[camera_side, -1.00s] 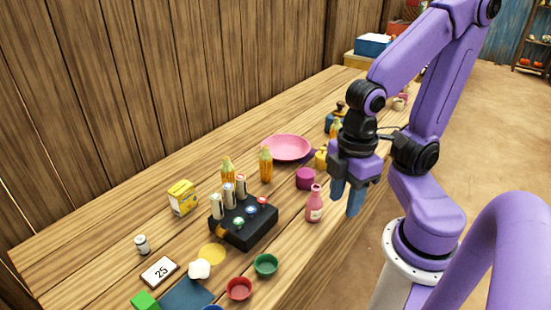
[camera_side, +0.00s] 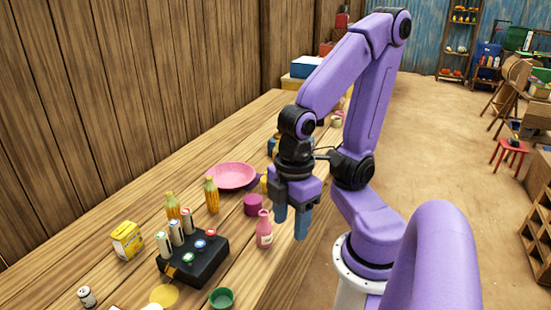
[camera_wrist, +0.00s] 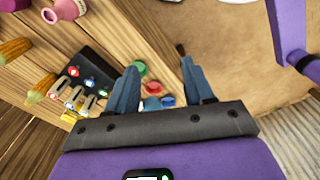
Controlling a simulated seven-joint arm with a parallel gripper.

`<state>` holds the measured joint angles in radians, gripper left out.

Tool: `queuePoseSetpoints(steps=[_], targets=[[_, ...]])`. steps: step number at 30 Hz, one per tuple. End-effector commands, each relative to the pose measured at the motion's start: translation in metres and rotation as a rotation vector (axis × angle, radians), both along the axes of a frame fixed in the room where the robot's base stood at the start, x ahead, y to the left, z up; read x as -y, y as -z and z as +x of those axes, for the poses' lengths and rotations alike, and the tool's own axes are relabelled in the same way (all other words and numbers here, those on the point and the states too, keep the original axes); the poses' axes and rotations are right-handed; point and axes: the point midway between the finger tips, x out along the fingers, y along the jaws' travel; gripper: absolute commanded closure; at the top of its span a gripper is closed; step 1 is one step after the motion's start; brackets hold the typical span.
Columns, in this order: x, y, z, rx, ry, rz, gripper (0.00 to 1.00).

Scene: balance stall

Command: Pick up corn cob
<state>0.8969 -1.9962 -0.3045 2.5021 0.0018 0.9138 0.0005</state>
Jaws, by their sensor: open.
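Two yellow-orange corn cobs stand upright on the wooden table in the side view. One corn cob (camera_side: 211,196) is by the pink plate, and the other corn cob (camera_side: 172,207) is behind the black box. They also show at the left of the wrist view, one near the top (camera_wrist: 14,50) and one lower (camera_wrist: 40,88). My gripper (camera_side: 291,226) points down, open, to the right of both cobs and beside the pink bottle. In the wrist view, nothing is between its blue fingers' tips (camera_wrist: 159,66) at close range; neither cob is between them.
A pink bottle (camera_side: 264,232) stands close to my gripper. A purple cup (camera_side: 253,205), a pink plate (camera_side: 234,175) and a black box (camera_side: 195,265) with upright cylinders surround the cobs. A yellow carton (camera_side: 127,240) is farther left. A wooden wall lines the table's back.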

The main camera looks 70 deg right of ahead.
Motion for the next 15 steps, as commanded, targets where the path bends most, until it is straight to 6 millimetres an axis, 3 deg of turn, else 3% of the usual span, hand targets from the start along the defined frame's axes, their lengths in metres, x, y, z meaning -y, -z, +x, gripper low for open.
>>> queuePoseSetpoints(steps=[10,15], targets=[[-0.005,0.003,0.003,-0.002,0.021,0.017,0.48],[-0.036,0.017,0.027,0.008,0.148,0.128,0.48]])
